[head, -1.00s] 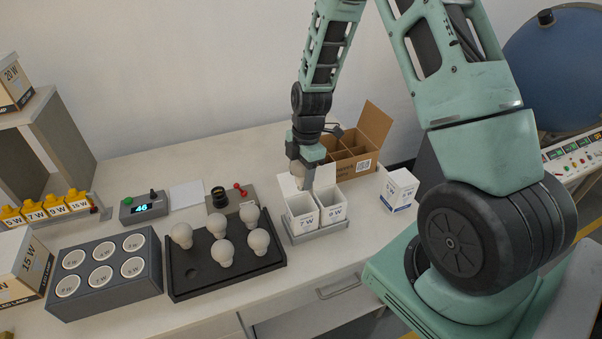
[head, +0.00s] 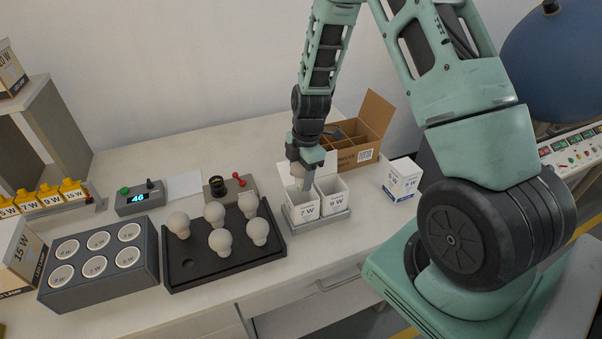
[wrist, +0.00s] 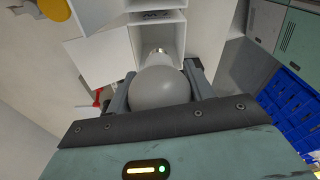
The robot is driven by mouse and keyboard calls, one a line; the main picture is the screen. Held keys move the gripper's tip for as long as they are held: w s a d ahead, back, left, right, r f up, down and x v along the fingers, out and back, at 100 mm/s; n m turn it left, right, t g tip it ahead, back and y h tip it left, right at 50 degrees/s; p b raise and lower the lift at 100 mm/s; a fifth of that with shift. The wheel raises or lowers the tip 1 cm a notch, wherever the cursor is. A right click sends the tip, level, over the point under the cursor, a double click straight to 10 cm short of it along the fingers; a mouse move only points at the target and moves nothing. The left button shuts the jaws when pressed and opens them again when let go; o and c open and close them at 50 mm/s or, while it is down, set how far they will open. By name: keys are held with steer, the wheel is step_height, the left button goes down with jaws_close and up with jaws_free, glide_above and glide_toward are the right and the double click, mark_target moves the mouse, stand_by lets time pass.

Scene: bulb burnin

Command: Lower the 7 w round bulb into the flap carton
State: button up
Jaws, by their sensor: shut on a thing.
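My gripper (head: 302,186) is shut on a grey round bulb (wrist: 160,90), seen between the fingers in the wrist view with its metal cap pointing away from the palm. In the wrist view the cap overlaps a white carton opening (wrist: 176,30). I cannot tell how deep the bulb sits.
An open 9 W carton (head: 333,202) stands right beside it in the same grey holder (head: 322,221). A closed white carton (head: 402,180) stands to the right, a divided cardboard box (head: 362,150) behind. A black tray (head: 200,278) with several bulbs lies left.

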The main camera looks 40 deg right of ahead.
mark_target(301, 183)
steer(key=shift+f+b, duration=1.6)
steer(key=shift+f, duration=0.35)
steer(key=o, duration=1.1)
steer(key=shift+c, duration=0.2)
steer(key=shift+r, duration=0.15)
steer(key=r+b, duration=0.1)
steer(key=r, duration=0.4)
steer(key=d+r, duration=0.1)
steer(key=r, duration=0.5)
steer(key=d+r+b, duration=0.1)
steer(key=r, duration=0.5)
steer(key=shift+s+b, duration=0.1)
steer(key=shift+b, duration=0.2)
